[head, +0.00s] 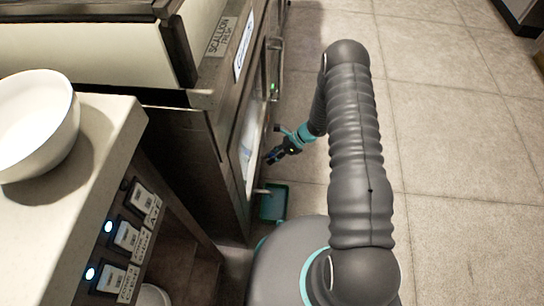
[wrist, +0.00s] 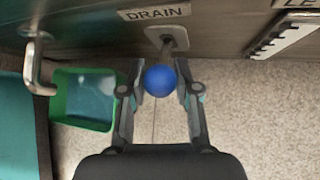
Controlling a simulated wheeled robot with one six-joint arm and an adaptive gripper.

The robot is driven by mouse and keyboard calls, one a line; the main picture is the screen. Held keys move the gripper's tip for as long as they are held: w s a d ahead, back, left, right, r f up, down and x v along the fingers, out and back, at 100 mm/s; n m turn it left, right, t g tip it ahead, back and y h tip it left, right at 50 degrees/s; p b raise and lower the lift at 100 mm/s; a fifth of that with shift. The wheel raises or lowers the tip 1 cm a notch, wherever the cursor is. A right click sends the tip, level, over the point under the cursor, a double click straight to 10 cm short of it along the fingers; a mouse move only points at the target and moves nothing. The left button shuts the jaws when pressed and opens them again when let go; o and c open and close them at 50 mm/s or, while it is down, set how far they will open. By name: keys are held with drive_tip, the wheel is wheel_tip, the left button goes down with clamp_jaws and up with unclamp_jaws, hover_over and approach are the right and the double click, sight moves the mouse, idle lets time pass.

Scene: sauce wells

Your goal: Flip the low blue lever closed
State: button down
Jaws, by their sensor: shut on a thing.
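The low blue lever ends in a round blue knob (wrist: 160,80), seen in the wrist view below a DRAIN label (wrist: 154,13). Its metal stem runs up to a plate (wrist: 167,38) on the dark cabinet front. My gripper (wrist: 160,84) has one finger on each side of the knob and is shut on it. In the head view my gripper (head: 272,157) is low beside the cabinet front, and the knob is too small to make out there.
A green bin (wrist: 85,98) stands on the floor under a bent metal spout (wrist: 36,68). A white bowl (head: 35,122) sits on the counter (head: 100,135) at left in the head view. The tiled floor (head: 450,130) on the right is clear.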

idle(0.4)
drive_tip(key=c, duration=0.8)
unclamp_jaws()
drive_tip(key=shift+r, duration=0.1)
drive_tip(key=v, duration=1.2)
